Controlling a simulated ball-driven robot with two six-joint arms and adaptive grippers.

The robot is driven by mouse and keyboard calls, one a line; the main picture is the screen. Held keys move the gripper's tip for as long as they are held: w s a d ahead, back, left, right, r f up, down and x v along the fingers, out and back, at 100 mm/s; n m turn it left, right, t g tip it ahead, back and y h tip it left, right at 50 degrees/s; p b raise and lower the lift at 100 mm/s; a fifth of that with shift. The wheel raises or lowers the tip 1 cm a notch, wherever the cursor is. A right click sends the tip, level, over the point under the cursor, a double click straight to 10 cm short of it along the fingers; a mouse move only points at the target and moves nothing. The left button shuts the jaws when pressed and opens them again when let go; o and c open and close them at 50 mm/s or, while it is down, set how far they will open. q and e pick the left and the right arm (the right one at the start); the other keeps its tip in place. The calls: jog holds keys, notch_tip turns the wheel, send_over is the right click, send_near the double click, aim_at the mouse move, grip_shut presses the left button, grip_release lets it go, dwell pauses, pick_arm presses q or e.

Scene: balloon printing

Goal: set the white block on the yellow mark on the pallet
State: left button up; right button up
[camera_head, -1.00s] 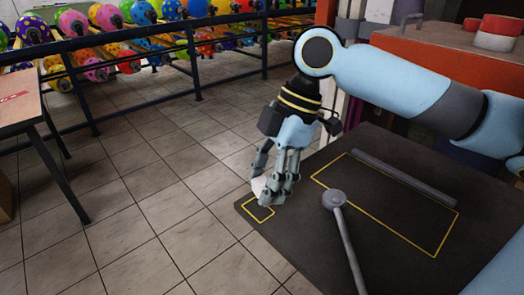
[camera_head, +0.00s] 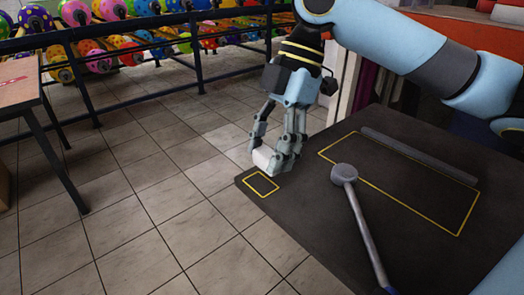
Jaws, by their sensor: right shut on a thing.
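The white block (camera_head: 262,158) is between the fingertips of my right gripper (camera_head: 274,160), which is shut on it. The fingers hide part of the block. The block is just above and behind the mark in the picture, near the pallet's far left edge. Whether it touches the pallet I cannot tell. My left gripper is not in view.
A grey round-headed lever (camera_head: 344,175) and a grey bar (camera_head: 418,155) are on the pallet. A larger yellow rectangle (camera_head: 462,236) is outlined there. A table (camera_head: 18,95) is at left. Racks of colourful balls (camera_head: 100,60) stand behind. Tiled floor is clear between.

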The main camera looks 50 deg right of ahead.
aim_at(262, 183)
jog(key=shift+w+d+f, duration=0.15)
jog(key=shift+w+f, duration=0.2)
jog(key=shift+w, duration=0.2)
jog(key=shift+w+d+f, duration=0.1)
jog(key=shift+w+f, duration=0.2)
jog(key=shift+w, duration=0.2)
jog(key=shift+w+f, duration=0.1)
jog(key=shift+f, duration=0.05)
notch_tip(262, 183, down, 4)
jog(key=shift+r+b, duration=0.1)
jog(key=shift+b, duration=0.6)
jog(key=o, duration=1)
jog(key=shift+o, duration=0.2)
